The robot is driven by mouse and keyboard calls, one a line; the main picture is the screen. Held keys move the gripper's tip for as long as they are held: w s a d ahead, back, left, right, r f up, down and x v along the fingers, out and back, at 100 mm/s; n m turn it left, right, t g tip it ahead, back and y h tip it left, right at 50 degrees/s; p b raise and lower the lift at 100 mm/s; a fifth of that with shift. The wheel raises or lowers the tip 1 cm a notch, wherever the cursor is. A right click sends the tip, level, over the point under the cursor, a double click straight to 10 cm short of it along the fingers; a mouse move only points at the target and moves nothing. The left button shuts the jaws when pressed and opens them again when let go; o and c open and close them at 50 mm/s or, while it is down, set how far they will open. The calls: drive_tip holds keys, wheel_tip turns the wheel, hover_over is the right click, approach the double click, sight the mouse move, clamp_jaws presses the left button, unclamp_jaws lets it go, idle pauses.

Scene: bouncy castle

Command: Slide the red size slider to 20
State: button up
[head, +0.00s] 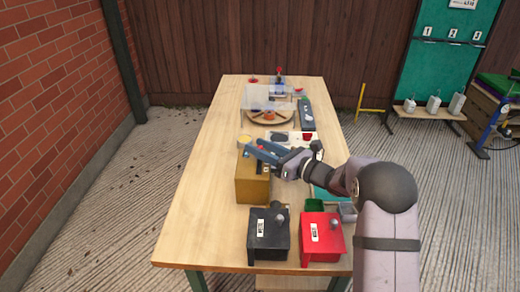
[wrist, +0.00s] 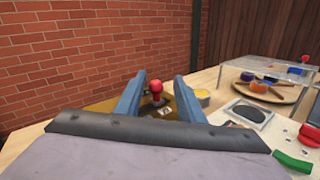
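The red slider knob (wrist: 156,87) stands up from the top of a mustard-brown box (head: 252,185). In the wrist view it shows between the two blue fingers of my gripper (wrist: 159,77), with a gap on each side. My gripper also shows in the head view (head: 258,150), where its fingers reach over the box top from the right. The fingers are open and hold nothing. The box top (wrist: 105,108) shows in part behind the fingers. The scale marks and the number 20 cannot be read; the knob's lower part is partly hidden.
A black box (head: 268,237) and a red box (head: 321,240) stand at the table's front. A yellow round item (head: 244,140) sits close behind the slider box. A clear cover (head: 267,97) over a round wooden tray stands farther back. The table's left side is clear.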

drive_tip(key=shift+s, duration=0.1)
drive_tip(key=v, duration=0.7)
idle(0.4)
drive_tip(key=shift+s+d, duration=0.1)
drive_tip(key=shift+d, duration=0.05)
